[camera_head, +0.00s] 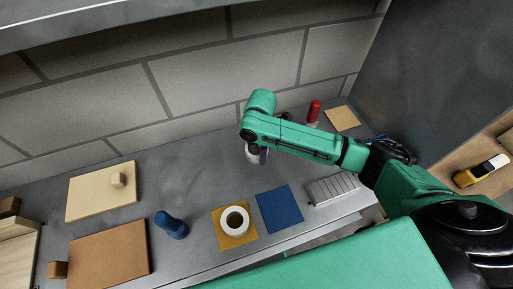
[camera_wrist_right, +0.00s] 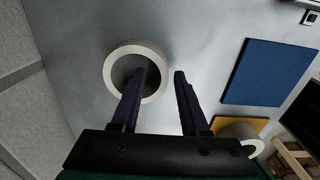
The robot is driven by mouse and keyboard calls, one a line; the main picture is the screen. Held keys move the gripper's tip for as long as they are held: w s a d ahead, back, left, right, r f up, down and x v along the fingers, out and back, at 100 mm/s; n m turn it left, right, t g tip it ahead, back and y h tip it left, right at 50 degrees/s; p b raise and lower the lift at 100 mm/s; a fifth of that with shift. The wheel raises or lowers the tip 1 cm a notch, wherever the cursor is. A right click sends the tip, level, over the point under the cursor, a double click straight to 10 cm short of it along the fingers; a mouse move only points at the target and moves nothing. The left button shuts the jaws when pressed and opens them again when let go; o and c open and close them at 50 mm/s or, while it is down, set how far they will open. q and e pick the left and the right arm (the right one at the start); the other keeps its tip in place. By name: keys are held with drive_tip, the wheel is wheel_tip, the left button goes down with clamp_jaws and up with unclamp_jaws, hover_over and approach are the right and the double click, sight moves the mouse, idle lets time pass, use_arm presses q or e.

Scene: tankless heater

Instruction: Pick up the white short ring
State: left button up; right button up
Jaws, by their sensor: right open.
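A white ring (camera_wrist_right: 110,72) stands on the grey counter under my right gripper (camera_wrist_right: 163,74), which is open with two dark fingers. In the wrist view, the left finger overlaps the ring's hole and right rim, and the right finger is outside it, over bare counter. I cannot tell whether the left finger is inside the ring or above it. In the head view this ring (camera_head: 250,153) is mostly hidden by my right gripper (camera_head: 262,158). My left gripper is not in view.
A blue mat (camera_head: 279,209) and a ribbed metal block (camera_head: 333,189) lie to the right. A blue knobbed piece (camera_head: 171,226), a tan board (camera_head: 98,196) and a brown board (camera_head: 108,259) are to the left. A red-handled item (camera_head: 314,111) and a brick wall (camera_head: 210,80) are behind.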

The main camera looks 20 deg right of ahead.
drive_tip(key=shift+s+f, duration=0.1)
drive_tip(key=shift+f, duration=0.7)
clamp_jaws()
drive_tip(key=shift+r, duration=0.1)
wheel_tip(320, 180, up, 20)
